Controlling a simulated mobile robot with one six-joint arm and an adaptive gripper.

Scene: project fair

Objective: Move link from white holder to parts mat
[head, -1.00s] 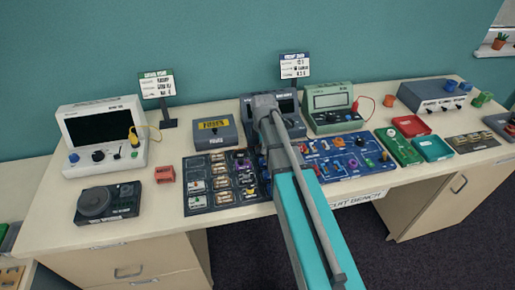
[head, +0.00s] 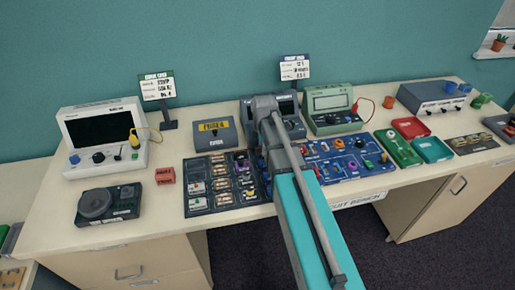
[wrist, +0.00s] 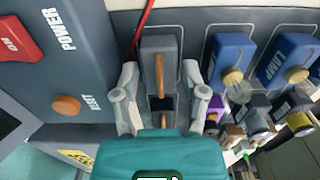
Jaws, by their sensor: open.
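In the wrist view my gripper (wrist: 162,78) is open, with one pale finger on each side of a grey block (wrist: 158,47). An orange bar (wrist: 159,75) lies along this block between the fingers; I cannot tell whether it is the link. I see no gap clearly enough to tell whether the fingers touch the block. In the head view the dark compartmented mat (head: 197,212), likely the parts mat, lies left of my arm and holds several small parts. My arm hides the gripper there. I cannot make out a white holder.
Blue lamp modules (wrist: 232,60) stand right of the gripper in the wrist view, and a power box (wrist: 75,60) stands left. A blue circuit board (head: 345,165) lies right of my arm. Green (head: 432,150) and red trays (head: 410,127) sit further right. A red block (head: 165,175) is left.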

